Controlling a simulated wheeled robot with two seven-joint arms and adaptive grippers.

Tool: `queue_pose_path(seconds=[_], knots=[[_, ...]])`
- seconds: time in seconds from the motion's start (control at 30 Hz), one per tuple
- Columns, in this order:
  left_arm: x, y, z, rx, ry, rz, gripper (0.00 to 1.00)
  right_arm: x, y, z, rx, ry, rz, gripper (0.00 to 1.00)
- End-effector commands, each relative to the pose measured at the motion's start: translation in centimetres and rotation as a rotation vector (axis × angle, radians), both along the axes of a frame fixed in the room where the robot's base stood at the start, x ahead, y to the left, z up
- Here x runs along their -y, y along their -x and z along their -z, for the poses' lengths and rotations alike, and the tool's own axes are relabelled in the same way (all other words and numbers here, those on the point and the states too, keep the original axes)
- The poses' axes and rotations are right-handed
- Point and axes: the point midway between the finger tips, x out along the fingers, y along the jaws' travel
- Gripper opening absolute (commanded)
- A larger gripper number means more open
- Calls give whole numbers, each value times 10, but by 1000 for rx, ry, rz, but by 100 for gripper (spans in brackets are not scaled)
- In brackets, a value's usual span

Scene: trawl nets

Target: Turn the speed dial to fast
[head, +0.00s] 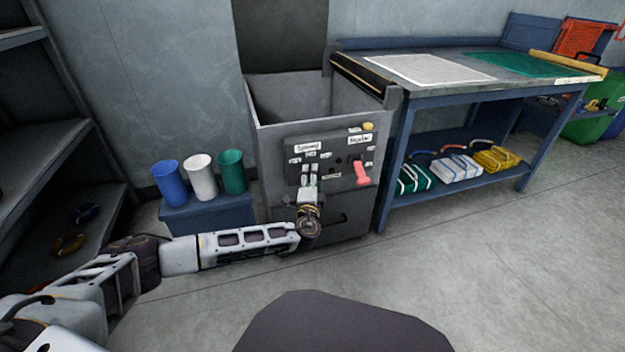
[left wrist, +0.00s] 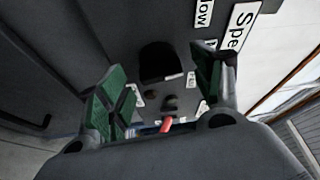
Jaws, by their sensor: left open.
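The speed dial is a dark round knob (left wrist: 160,62) in the left wrist view, below a label starting "Spe" (left wrist: 238,28) and a part-hidden label ending "low". In the head view my gripper covers it, under the label that seems to read "Speed" (head: 306,147). My left gripper (head: 311,174) is at the front panel (head: 340,147) of the grey machine. It is open, its green-padded fingers (left wrist: 160,88) either side of the knob as seen from the wrist. I cannot tell whether they touch it. The dial's setting is unclear. My right gripper is not in view.
A red lever (head: 361,172) is on the panel right of my gripper, with a yellow button (head: 368,126) above. Blue, white and green cups (head: 201,176) stand on a blue box at left. A blue workbench (head: 470,90) stands at right. The floor in front is clear.

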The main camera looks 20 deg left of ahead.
Motion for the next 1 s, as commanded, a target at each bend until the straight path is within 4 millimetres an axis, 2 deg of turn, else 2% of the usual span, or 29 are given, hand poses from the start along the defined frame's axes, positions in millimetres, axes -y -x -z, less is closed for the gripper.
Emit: queue_pose_path(seconds=[0.2, 0.53, 0.9, 1.0], knots=[[-2, -9, -1, 1, 0, 0, 66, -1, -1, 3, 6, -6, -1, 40], [-2, -10, -1, 0, 0, 0, 66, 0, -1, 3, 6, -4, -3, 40], [-2, -10, -1, 0, 0, 0, 21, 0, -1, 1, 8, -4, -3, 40], [-2, -10, -1, 0, 0, 0, 21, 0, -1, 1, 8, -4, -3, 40]])
